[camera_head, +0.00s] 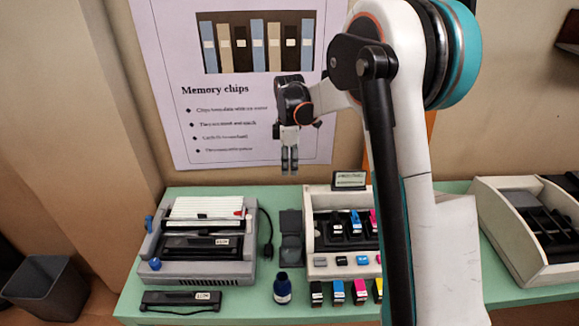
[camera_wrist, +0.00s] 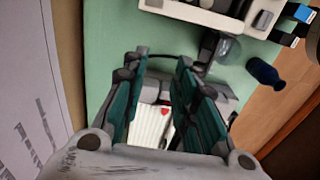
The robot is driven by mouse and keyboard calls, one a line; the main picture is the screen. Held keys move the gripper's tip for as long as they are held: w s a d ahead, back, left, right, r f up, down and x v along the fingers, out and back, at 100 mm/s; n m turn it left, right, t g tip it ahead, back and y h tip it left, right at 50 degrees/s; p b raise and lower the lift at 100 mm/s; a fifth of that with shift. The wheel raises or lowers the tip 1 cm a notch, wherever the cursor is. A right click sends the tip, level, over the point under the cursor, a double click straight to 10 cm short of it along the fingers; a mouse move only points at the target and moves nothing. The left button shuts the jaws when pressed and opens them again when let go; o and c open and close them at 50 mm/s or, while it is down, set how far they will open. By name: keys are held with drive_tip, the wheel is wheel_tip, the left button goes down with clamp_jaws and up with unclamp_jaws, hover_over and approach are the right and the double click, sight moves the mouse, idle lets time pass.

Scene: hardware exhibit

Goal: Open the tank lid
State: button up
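My gripper (camera_head: 289,168) hangs in the air in front of the wall poster, pointing down, above the gap between the two machines. In the wrist view its two teal fingers (camera_wrist: 163,58) stand apart with nothing between them. A dark grey box-like unit (camera_head: 291,246), probably the tank, sits on the green table below my gripper, with a flat dark upper part (camera_head: 290,221) behind it. In the wrist view a grey, see-through-looking part (camera_wrist: 228,47) shows beyond the fingers. I cannot tell which part is the lid. My gripper touches none of these.
A grey printer (camera_head: 205,268) stands left of the unit with a black cable beside it. A dark blue bottle (camera_head: 282,290) stands in front. A cream cartridge machine (camera_head: 322,262) with several colored cartridges is close on the right, partly hidden by my arm.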

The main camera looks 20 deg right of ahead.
drive_tip(key=shift+r, duration=0.1)
idle(0.4)
wheel_tip(320, 180, up, 12)
idle(0.5)
